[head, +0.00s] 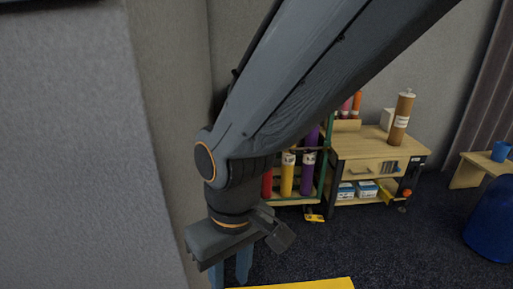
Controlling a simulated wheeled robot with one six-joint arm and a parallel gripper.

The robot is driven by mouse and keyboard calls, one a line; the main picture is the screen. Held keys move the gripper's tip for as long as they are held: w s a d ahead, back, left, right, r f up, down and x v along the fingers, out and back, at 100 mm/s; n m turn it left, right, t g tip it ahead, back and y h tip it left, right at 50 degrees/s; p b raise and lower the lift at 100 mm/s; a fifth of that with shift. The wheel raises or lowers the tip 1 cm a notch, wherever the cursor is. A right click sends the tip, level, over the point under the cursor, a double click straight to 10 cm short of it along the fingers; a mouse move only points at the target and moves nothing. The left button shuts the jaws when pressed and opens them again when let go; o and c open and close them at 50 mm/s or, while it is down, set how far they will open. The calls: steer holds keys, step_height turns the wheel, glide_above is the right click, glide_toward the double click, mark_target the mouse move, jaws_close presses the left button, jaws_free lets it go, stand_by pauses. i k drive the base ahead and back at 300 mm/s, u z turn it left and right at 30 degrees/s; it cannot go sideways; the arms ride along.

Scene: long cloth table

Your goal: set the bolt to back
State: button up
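My gripper (230,274) hangs at the bottom, left of the middle, with two blue-grey fingers pointing down. The fingers stand apart, but their ends run to the bottom edge, so I cannot see whether anything is between the tips. Which thing is the bolt is not clear. Upright rolls in red (267,183), yellow (288,174) and purple (308,173) stand in a green-framed rack, partly behind my arm. A tan roll (402,118) stands on the wooden bench. My gripper is apart from these in the picture.
The wooden bench (362,145) has a drawer and a lower shelf with boxes (367,189). A yellow surface (305,284) shows at the bottom edge. A blue bin (492,222) and a small stool (467,171) with a blue cup (501,151) are right. Dark floor between is mostly clear.

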mark_target(329, 149)
steer(key=i, duration=1.55)
